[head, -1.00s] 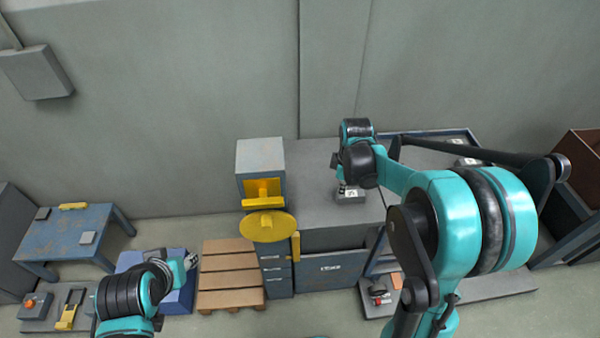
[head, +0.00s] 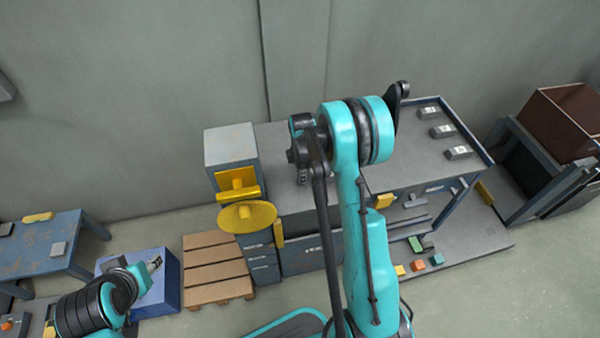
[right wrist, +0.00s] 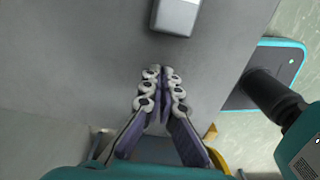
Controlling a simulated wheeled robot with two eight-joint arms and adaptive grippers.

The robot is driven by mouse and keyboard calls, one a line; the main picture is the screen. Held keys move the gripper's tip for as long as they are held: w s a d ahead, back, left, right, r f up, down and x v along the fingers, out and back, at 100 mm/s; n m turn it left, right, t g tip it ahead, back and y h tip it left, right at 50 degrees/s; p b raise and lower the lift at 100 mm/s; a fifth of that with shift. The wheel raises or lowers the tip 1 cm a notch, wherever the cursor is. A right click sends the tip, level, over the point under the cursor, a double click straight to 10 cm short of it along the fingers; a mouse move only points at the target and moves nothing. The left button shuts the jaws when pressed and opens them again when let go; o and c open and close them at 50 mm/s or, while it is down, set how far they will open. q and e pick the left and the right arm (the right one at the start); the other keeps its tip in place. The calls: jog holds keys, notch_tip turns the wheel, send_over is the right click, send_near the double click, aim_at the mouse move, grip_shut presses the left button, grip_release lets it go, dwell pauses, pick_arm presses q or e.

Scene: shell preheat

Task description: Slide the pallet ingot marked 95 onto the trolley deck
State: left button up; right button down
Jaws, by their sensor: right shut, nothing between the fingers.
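My right gripper (head: 302,178) is over the grey bench top (head: 275,150), largely behind my own arm in the head view. The right wrist view shows its fingers (right wrist: 162,72) together and empty, pointing at a grey ingot (right wrist: 176,14) on the grey surface. A small gap lies between fingertips and ingot, and no mark is readable on it. Three grey ingots with pale labels, one of them here (head: 442,131), stand on the right-hand table; their numbers are too small to read. My left gripper (head: 156,262) is above a blue box; its jaws are unclear. I cannot identify the trolley deck.
A wooden pallet (head: 215,272) lies bare on the floor beside the blue box (head: 158,295). A grey cabinet with a yellow disc (head: 247,215) stands left of the bench. Coloured blocks (head: 418,265) lie below the right table. A brown bin (head: 560,122) is far right.

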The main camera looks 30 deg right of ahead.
jog(key=shift+s+d+r+b, duration=0.15)
jog(key=shift+s+d, duration=0.1)
jog(key=shift+d, duration=0.6)
jog(key=shift+s+d+b, duration=0.15)
jog(key=shift+s+d, duration=0.05)
jog(key=shift+d, duration=0.65)
jog(key=shift+d, duration=0.4)
jog(key=s+d, duration=0.2)
jog(key=d, duration=0.6)
jog(key=s+d, duration=0.2)
jog(key=d, duration=0.6)
jog(key=s+d, duration=0.2)
jog(key=d, duration=0.7)
jog(key=shift+s, duration=0.1)
jog(key=shift+b, duration=0.3)
